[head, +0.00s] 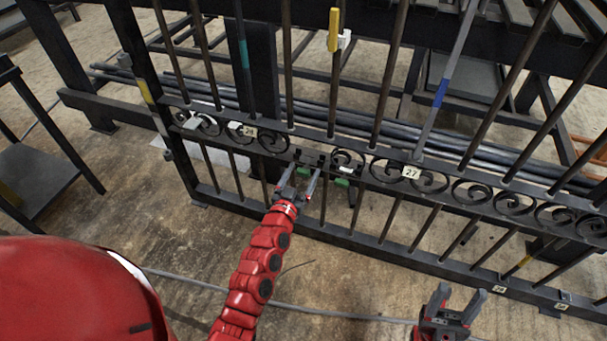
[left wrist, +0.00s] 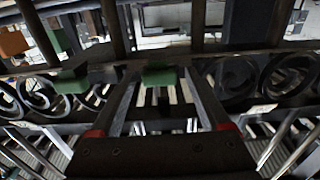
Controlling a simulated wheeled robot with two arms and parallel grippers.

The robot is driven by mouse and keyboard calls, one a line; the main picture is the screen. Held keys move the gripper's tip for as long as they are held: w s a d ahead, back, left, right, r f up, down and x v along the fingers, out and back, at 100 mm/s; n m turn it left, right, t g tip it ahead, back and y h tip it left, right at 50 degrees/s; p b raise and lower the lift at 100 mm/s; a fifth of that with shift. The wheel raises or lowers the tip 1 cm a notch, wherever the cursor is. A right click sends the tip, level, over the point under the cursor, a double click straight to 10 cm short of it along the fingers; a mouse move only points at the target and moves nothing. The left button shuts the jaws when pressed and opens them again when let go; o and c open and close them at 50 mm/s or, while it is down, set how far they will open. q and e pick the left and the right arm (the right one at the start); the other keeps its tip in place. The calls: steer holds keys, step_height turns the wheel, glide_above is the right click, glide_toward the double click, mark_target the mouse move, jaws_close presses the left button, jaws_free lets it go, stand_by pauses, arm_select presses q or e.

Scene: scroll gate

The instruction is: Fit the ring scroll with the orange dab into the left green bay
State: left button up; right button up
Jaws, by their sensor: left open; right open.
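Two green blocks mark the bays in the scroll band of the dark gate. The left green block (head: 303,171) is by my left gripper (head: 302,177), and the right green block (head: 342,182) is under a curled scroll (head: 347,160). My left gripper is open, with its fingers reaching to the band at the left bay. In the left wrist view a green block (left wrist: 160,76) shows between the open fingers, with no scroll between them. I cannot make out an orange dab on any scroll. My right gripper (head: 458,299) is open and empty above the floor at lower right.
More dark scrolls (head: 475,193) fill the band to the right, beside a white tag reading 27 (head: 411,172). Upright bars rise above the band. A yellow piece (head: 334,30) sits on one bar. A dark table (head: 35,180) stands at left. Floor before the gate is mostly clear.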

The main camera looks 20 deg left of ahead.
arm_select(q)
steer(key=shift+w, duration=0.6)
jaws_close()
stand_by(1.1)
